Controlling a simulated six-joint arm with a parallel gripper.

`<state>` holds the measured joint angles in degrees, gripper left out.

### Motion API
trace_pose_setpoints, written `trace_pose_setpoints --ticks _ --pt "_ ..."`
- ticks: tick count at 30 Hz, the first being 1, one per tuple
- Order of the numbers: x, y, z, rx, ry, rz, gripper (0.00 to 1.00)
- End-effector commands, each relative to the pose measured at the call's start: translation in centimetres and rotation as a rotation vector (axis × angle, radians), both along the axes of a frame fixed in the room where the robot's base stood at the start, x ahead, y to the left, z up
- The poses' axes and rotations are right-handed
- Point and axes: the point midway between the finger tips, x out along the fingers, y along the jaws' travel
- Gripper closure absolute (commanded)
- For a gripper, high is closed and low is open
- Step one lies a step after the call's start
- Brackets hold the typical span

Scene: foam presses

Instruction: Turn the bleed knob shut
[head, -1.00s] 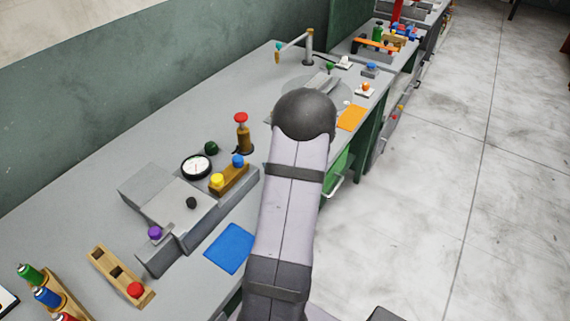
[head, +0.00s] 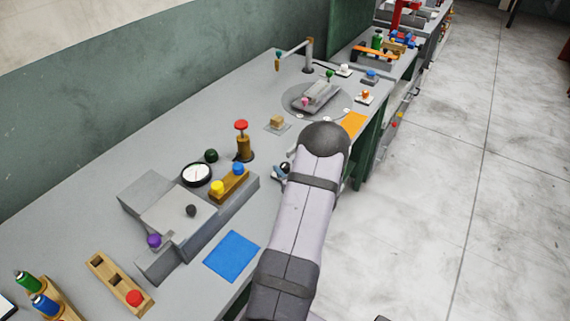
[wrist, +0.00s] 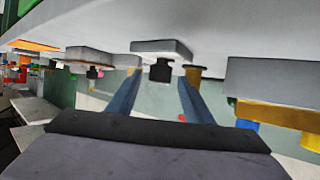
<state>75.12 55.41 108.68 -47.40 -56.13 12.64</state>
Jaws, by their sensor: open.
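In the wrist view, where the bench appears upside down, a black knob (wrist: 160,71) on a grey base (wrist: 160,48) lies ahead of my gripper (wrist: 159,80), between the lines of its two blue-grey fingers. The fingers are apart, with nothing held; I cannot tell whether they reach beside the knob. No label shows that this is the bleed knob. In the head view my gripper (head: 279,173) is low over the bench's front edge, mostly hidden behind my arm, with a small black part (head: 285,166) beside it.
A brass post with a red top (head: 242,140) stands behind my gripper. To its left is a grey block with yellow (head: 217,188) and blue knobs and a gauge (head: 197,173). A turntable (head: 296,98) and orange mat (head: 353,124) lie beyond. A blue mat (head: 232,256) lies nearer.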

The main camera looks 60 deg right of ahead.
Motion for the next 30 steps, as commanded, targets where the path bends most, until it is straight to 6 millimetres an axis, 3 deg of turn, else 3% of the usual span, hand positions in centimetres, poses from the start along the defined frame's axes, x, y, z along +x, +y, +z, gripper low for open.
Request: trace_pose_setpoints --ticks 8,19,24,30 --pt "1.8 -1.1 -0.8 0.001 0.001 0.001 0.54" --pt "2.0 -1.3 -1.0 0.0 0.001 0.0 0.54" --pt "2.0 -1.3 -1.0 0.0 0.001 0.0 0.94" --pt "2.0 -1.3 -1.0 0.0 0.001 -0.003 0.95"
